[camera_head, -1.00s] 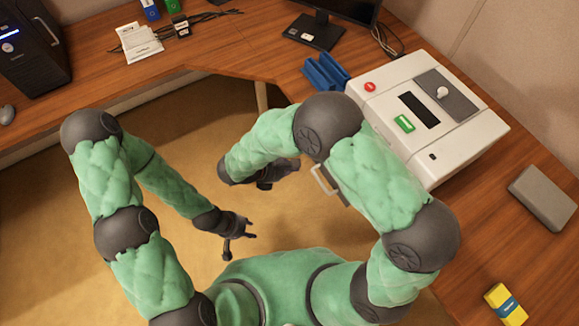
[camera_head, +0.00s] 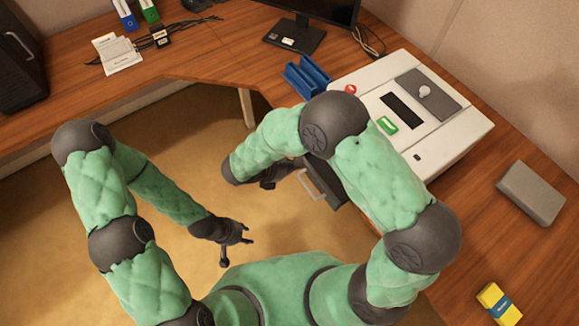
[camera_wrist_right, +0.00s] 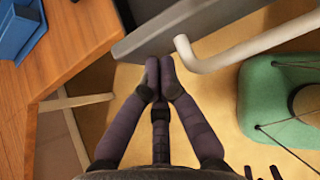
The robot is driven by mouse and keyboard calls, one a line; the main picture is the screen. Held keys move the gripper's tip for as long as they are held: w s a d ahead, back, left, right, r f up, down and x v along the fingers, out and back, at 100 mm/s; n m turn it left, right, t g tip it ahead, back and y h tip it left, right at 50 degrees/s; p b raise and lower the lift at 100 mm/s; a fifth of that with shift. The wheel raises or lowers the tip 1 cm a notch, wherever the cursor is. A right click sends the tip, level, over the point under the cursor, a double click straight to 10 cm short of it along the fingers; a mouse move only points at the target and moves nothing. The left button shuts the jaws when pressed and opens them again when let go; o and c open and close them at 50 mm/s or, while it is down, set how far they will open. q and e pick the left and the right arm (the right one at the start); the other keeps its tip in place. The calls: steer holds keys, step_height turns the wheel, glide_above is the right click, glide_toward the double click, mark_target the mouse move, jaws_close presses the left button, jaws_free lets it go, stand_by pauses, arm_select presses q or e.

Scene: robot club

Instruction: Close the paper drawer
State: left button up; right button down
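The paper drawer (camera_head: 321,192) is a dark grey front with a pale bar handle (camera_head: 309,184), low on the near left side of the white machine (camera_head: 437,145). It stands out from the body; my right arm hides part of it. In the right wrist view the grey drawer front (camera_wrist_right: 170,30) and handle (camera_wrist_right: 215,58) are just beyond my right gripper (camera_wrist_right: 160,72). Its fingertips are together, with nothing seen between them, close to the handle's end; contact is unclear. My left gripper (camera_head: 238,245) has its fingers spread, empty, over the floor.
A grey box (camera_head: 532,193) and yellow pack (camera_head: 498,303) lie on the desk at right. The wooden desk (camera_head: 200,58) wraps around open floor (camera_head: 110,290).

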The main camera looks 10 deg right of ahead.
steer(key=w+d, duration=0.2)
steer(key=d, duration=0.3)
steer(key=w+d, duration=0.2)
steer(key=d, duration=0.2)
steer(key=w+d, duration=0.2)
steer(key=d, duration=0.3)
steer(key=shift+d, duration=0.3)
steer(key=shift+w+d, duration=0.35)
steer(key=shift+d, duration=0.4)
arm_select(q)
steer(key=shift+f, duration=0.15)
arm_select(e)
steer(key=shift+r, duration=0.1)
steer(key=shift+w, duration=0.1)
